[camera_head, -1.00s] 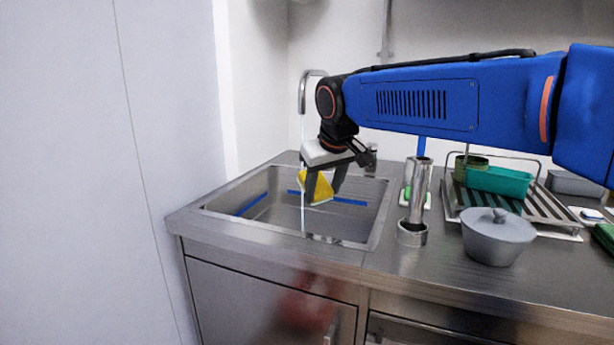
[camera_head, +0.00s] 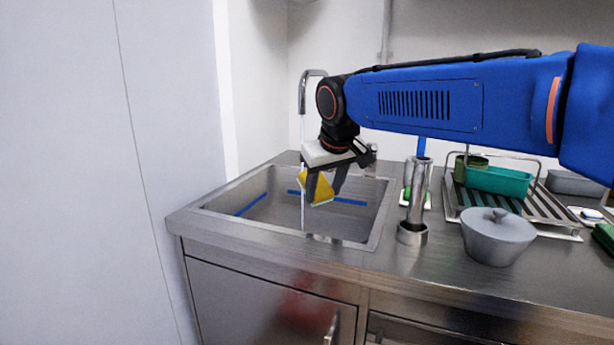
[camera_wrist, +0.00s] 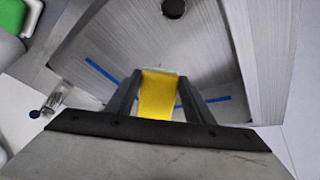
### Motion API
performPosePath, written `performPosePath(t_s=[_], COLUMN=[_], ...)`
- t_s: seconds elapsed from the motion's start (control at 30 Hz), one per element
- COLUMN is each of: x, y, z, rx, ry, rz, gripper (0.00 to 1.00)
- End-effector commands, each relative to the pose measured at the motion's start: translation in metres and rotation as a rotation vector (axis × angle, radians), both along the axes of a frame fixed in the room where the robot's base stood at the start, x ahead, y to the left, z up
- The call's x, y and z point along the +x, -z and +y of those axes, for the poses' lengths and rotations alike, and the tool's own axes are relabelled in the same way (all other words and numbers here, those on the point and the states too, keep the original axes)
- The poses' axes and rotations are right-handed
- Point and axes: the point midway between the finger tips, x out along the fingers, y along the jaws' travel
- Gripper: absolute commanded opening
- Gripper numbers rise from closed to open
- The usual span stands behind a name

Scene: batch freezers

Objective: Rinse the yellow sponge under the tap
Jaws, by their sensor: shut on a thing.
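My gripper (camera_head: 325,185) is shut on the yellow sponge (camera_head: 319,187) and holds it above the sink basin (camera_head: 270,217). The sponge also shows between the two fingers in the wrist view (camera_wrist: 157,95), with a pale green layer at its far edge. The tap (camera_head: 304,90) curves over the left part of the basin. A thin stream of water (camera_head: 303,160) runs straight down from its spout into the basin. In the head view the stream passes just left of the sponge and gripper; I cannot tell whether it touches the sponge.
A drain hole (camera_wrist: 173,7) shows in the basin floor. Right of the sink stand an upright metal cylinder (camera_head: 416,200), a grey lidded pot (camera_head: 497,237) and a dish rack (camera_head: 520,208) with a teal container (camera_head: 498,180). A white wall panel (camera_head: 90,180) is at the left.

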Motion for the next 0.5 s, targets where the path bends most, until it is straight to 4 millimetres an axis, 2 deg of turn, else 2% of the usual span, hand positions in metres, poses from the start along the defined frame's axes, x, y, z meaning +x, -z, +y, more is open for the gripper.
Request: performPosePath(t_s=[0.5], x=[-0.025], y=[-0.021], z=[-0.007], rx=[0.001], ry=[-0.001], rz=[-0.003], gripper=[0.23])
